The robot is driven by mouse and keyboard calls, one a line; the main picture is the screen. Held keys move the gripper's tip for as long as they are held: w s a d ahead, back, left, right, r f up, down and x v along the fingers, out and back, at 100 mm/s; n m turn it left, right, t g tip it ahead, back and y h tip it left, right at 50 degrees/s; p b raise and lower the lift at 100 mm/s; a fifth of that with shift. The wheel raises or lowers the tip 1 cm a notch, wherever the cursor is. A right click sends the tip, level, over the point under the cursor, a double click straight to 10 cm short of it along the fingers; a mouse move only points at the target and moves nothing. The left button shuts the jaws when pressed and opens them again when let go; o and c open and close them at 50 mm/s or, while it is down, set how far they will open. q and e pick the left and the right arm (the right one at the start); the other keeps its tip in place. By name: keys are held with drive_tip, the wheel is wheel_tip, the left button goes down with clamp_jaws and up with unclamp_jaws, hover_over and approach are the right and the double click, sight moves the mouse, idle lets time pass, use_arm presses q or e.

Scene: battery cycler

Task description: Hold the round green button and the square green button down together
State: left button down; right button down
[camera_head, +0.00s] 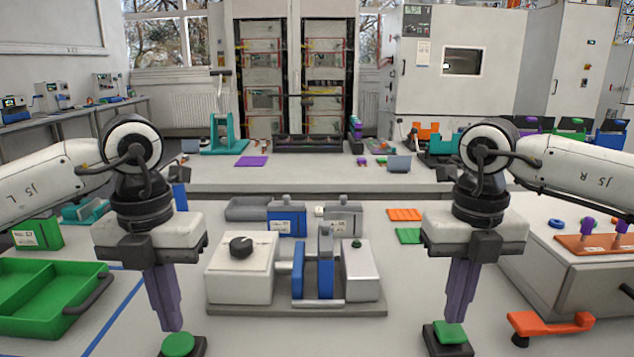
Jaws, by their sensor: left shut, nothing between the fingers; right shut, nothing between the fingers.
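The round green button (179,345) sits on a dark base at the front left of the table. The square green button (450,334) sits on a dark base at the front, right of centre. My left gripper (172,328) is shut and points down, its tips just above or at the back edge of the round button. My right gripper (455,320) is shut and points down, its tips at the back of the square button. Whether either gripper touches its button I cannot tell. Nothing is held in either gripper.
A white box with a black knob (241,246) stands between the arms, beside blue clamp blocks and a grey box (360,270). A green tray (45,290) lies at left. An orange lever piece (548,324) lies at front right. The table front between the buttons is clear.

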sight(450, 331)
drive_tip(key=shift+f, duration=1.2)
drive_tip(key=shift+s, duration=0.1)
idle(1.4)
use_arm(q)
drive_tip(key=shift+f, duration=0.1)
drive_tip(key=shift+f, duration=1.55)
use_arm(e)
drive_tip(key=shift+f, duration=0.1)
idle(3.5)
